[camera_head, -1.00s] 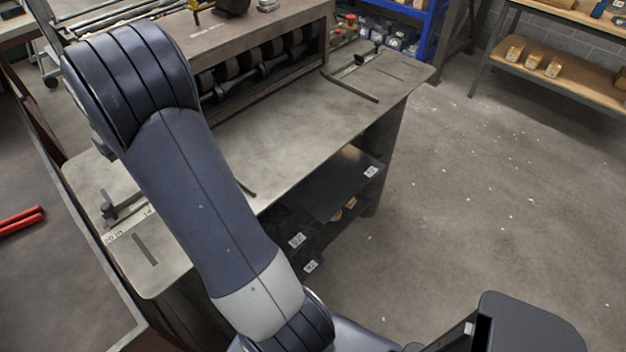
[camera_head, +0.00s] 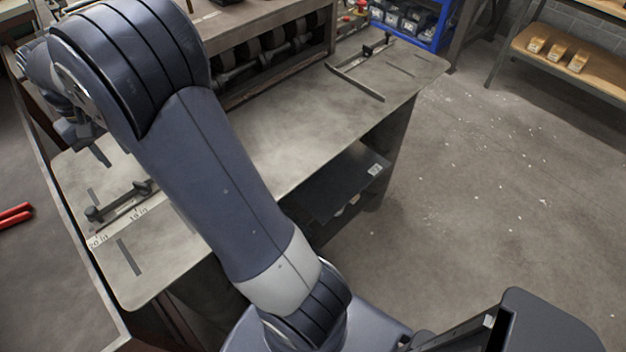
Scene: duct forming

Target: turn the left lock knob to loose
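The left guide bar (camera_head: 118,204) lies across the left end of the grey metal table, beside a printed inch scale. A dark round lock knob (camera_head: 92,214) sits at its front-left end, and another dark fitting (camera_head: 143,187) is at its other end. How the knob is turned is too small to tell. My gripper (camera_head: 103,157) is partly in view at the left, a little above and behind the knob and apart from it in the picture. My arm hides part of it, and its opening is unclear.
The grey table (camera_head: 300,130) carries a roller machine (camera_head: 265,60) at the back and a right guide bar (camera_head: 355,80) at its far right. Red handles (camera_head: 14,216) lie on the left. Floor to the right is clear.

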